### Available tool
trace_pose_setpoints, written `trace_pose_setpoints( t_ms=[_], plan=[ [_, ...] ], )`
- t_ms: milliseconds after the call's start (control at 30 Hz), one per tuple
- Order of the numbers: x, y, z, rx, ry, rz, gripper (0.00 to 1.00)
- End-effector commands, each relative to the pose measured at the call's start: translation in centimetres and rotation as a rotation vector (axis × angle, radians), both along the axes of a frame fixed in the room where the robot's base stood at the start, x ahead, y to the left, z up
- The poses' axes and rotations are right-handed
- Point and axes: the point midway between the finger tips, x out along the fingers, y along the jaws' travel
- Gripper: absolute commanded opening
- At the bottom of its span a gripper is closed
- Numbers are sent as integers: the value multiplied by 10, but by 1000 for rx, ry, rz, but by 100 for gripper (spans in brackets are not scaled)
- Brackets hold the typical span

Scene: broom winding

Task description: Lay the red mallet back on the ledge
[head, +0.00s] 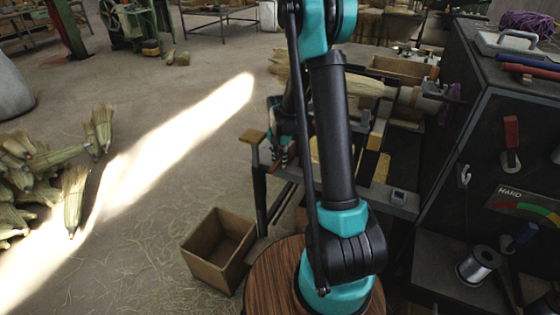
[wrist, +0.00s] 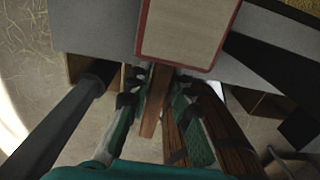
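In the wrist view, the red mallet's head (wrist: 185,30) shows at top centre, with a cream face and a red rim. Its brown wooden handle (wrist: 152,118) runs down between the fingers of my gripper (wrist: 160,85), which appear closed around it. A grey flat surface (wrist: 85,25), perhaps the ledge, lies beyond and beneath the head; I cannot tell whether they touch. In the head view, my gripper (head: 280,140) is largely hidden behind my arm, beside the workbench, and the mallet cannot be made out.
The grey workbench (head: 400,204) stands right of my arm, beside a dark machine cabinet (head: 455,130) with levers and a wire spool (head: 478,264). An open wooden box (head: 218,250) sits on the floor. Broom bundles (head: 75,195) lie at left; the middle floor is clear.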

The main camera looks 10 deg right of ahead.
Motion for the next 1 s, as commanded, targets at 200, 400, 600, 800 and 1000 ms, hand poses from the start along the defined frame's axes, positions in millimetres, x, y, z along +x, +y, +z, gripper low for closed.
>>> trace_pose_setpoints(
  t_ms=[200, 400, 600, 800, 1000],
  plan=[
    [0, 0, 0, 0, 0, 0, 38],
    [0, 0, 1, 0, 0, 0, 38],
    [0, 0, 18, 0, 0, 0, 38],
    [0, 1, 55, 0, 0, 0, 38],
    [0, 1, 93, 0, 0, 0, 38]
  ],
)
